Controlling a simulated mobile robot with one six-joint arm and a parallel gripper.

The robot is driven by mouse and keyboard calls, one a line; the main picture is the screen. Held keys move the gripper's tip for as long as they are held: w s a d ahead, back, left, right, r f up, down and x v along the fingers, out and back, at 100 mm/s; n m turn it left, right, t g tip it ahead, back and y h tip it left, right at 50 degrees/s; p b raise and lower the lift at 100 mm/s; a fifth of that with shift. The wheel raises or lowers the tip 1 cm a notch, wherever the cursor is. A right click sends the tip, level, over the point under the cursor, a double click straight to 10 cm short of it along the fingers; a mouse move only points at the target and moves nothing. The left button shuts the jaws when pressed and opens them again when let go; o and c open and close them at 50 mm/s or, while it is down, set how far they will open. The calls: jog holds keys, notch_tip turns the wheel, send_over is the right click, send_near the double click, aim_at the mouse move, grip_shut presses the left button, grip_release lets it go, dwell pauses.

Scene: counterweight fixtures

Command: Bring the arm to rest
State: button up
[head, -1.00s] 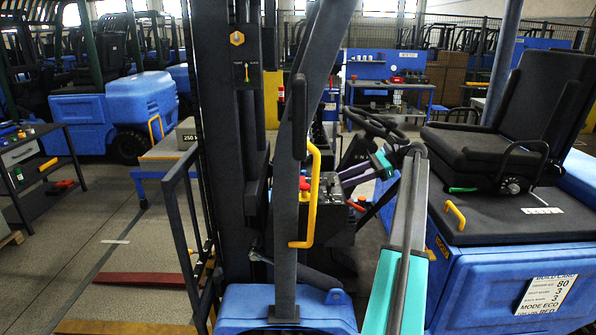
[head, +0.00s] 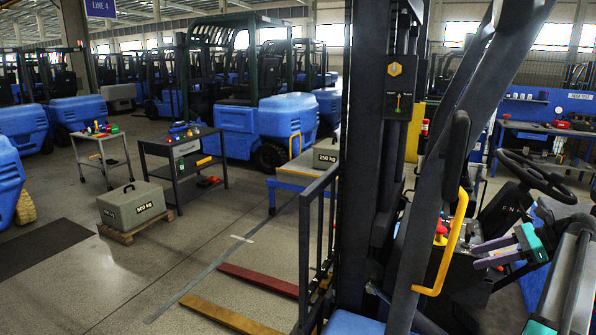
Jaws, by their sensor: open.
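My gripper (head: 477,255) shows at the right in the head view, with two purple fingers and a teal body. Its fingers point left and stand apart, with nothing between them. It is just right of the yellow grab handle (head: 461,235) and in front of the dark control panel (head: 466,275) in the forklift cab. Whether it touches the panel cannot be told. My arm, grey and teal, runs down to the lower right corner and leaves the frame.
A steering wheel (head: 538,178) is above my gripper. A red knob (head: 440,229) is on the panel. The mast (head: 377,130) stands left. Beyond are a 500 kg weight (head: 131,205) on a pallet, a 250 kg weight (head: 326,153), a cart (head: 186,189) and open floor.

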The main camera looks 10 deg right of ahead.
jog(key=a+f+n+g+h+b, duration=0.1)
jog(key=a+f+n+b, duration=0.15)
jog(key=f, duration=0.65)
jog(key=a+f+n+h+b, duration=0.15)
jog(key=f+b, duration=0.25)
jog(key=f, duration=0.5)
jog(key=a+f+n+g+b, duration=0.1)
jog(key=f+n+b, duration=0.15)
jog(key=f, duration=0.65)
jog(key=w+a+f+n+g, duration=0.1)
jog(key=a+f+n+g, duration=0.4)
jog(key=a+f, duration=1.5)
jog(key=s+a+f+n+g+h, duration=0.1)
jog(key=s+a+f+n+g, duration=0.1)
jog(key=s+a+f+n, duration=0.5)
jog(key=s+a+f+g+h, duration=0.1)
jog(key=s+a+f+h, duration=0.15)
jog(key=a+f, duration=0.65)
jog(key=s+a+f+n+g+h+p, duration=0.1)
jog(key=s+a+f+n+g+h, duration=0.1)
jog(key=s+a+n, duration=0.5)
jog(key=shift+s+a+f+g+h+p, duration=0.5)
jog(key=shift+s+a, duration=1.7)
jog(key=shift+s, duration=2.25)
